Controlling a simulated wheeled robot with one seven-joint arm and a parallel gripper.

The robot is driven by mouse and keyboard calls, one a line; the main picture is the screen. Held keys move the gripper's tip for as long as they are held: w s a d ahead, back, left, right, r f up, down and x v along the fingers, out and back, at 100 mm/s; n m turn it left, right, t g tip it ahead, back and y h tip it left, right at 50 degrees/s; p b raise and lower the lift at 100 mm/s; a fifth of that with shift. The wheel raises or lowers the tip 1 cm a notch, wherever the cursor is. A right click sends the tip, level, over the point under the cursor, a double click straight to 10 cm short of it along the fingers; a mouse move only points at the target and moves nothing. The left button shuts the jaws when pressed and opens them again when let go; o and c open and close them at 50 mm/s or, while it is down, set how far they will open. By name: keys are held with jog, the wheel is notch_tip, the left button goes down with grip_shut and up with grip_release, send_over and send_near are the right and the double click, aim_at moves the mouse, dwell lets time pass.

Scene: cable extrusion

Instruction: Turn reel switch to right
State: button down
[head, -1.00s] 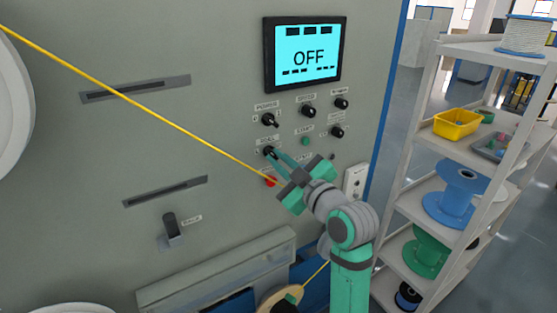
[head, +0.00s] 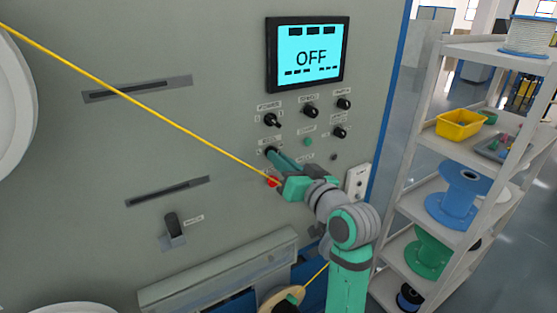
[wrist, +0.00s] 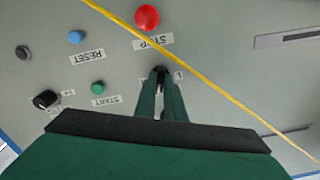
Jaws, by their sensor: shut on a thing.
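The reel switch (head: 269,150) is a small black knob on the grey machine panel, below the power switch (head: 271,120). My gripper (head: 275,155) reaches it from the lower right and is shut on it. In the wrist view, the dark tip of the reel switch (wrist: 160,70) shows between the two green fingers of my gripper (wrist: 162,80). The fingers hide most of the knob and part of its label, so I cannot tell its exact setting.
A yellow cable (head: 150,112) runs diagonally close in front of the panel, near my fingers. A red stop button (head: 272,180) sits just below. The screen (head: 307,54) reads OFF. A shelf rack (head: 410,160) with reels stands at the right.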

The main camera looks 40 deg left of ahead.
jog(key=shift+s+f+m, duration=0.1)
jog(key=shift+f+m, duration=0.05)
jog(key=shift+m, duration=2.35)
jog(key=c, duration=1.8)
grip_release()
jog(key=shift+c, duration=0.2)
jog(key=shift+d, duration=0.1)
jog(key=v, duration=1)
jog(key=shift+d, duration=0.4)
jog(key=shift+s, duration=0.1)
